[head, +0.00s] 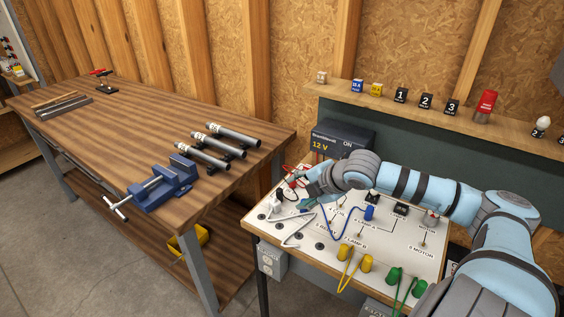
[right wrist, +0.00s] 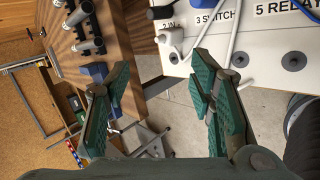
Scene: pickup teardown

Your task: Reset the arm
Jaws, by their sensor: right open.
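My right arm (head: 435,195) comes in from the right and reaches over the white labelled panel (head: 390,262). My right gripper (head: 306,198) is above the panel's left part, close to white and red leads. In the right wrist view the same gripper (right wrist: 163,82) has its green-padded fingers well apart, with nothing between them. The panel (right wrist: 275,38) lies beyond one finger there, with a white plug (right wrist: 172,40) at its edge. I cannot tell in the head view whether the fingers touch the leads. My left gripper is in neither view.
A 12 V supply box (head: 342,139) stands behind the panel. Blue (head: 369,213), yellow (head: 345,252) and green (head: 393,275) plugs sit on it. A shelf (head: 390,105) with small blocks runs behind. The wooden bench (head: 120,130) at left holds a blue vise (head: 160,187) and several tubes (head: 205,155).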

